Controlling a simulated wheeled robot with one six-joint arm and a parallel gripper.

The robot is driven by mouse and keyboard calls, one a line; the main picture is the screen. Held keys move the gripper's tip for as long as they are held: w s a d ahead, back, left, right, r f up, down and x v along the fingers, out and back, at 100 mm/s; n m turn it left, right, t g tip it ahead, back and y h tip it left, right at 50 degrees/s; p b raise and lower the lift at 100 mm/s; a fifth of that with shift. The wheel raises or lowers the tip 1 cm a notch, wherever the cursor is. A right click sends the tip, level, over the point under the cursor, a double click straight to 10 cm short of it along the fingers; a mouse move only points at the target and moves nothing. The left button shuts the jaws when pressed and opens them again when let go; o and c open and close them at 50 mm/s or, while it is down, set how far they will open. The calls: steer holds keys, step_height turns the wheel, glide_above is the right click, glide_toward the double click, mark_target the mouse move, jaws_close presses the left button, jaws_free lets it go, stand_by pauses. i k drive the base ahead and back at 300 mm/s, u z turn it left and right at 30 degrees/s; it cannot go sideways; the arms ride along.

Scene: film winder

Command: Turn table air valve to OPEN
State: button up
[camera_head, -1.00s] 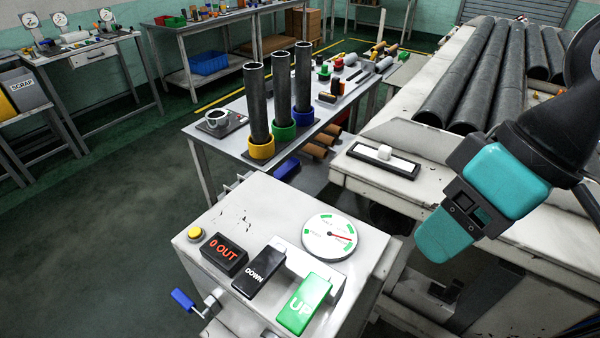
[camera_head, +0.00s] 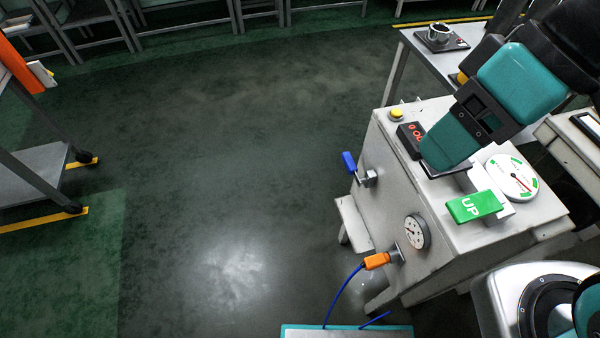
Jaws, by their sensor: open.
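The white control cabinet (camera_head: 400,205) stands right of centre. A valve with a blue lever (camera_head: 349,162) sticks out of its left face, the lever pointing up and away from the cabinet. No label shows which is the table air valve. My teal and black gripper (camera_head: 482,108) is above the cabinet top, apart from the blue lever and to its right. It is open; its fingertips are not clear, and it hides part of the panel.
A table (camera_head: 465,60) stands behind. The floor left of the cabinet is clear.

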mark_target(351, 168)
steer(key=u, duration=0.15)
steer(key=k, duration=0.5)
steer(key=u, duration=1.85)
steer(key=i, duration=2.85)
steer(key=z, duration=2.8)
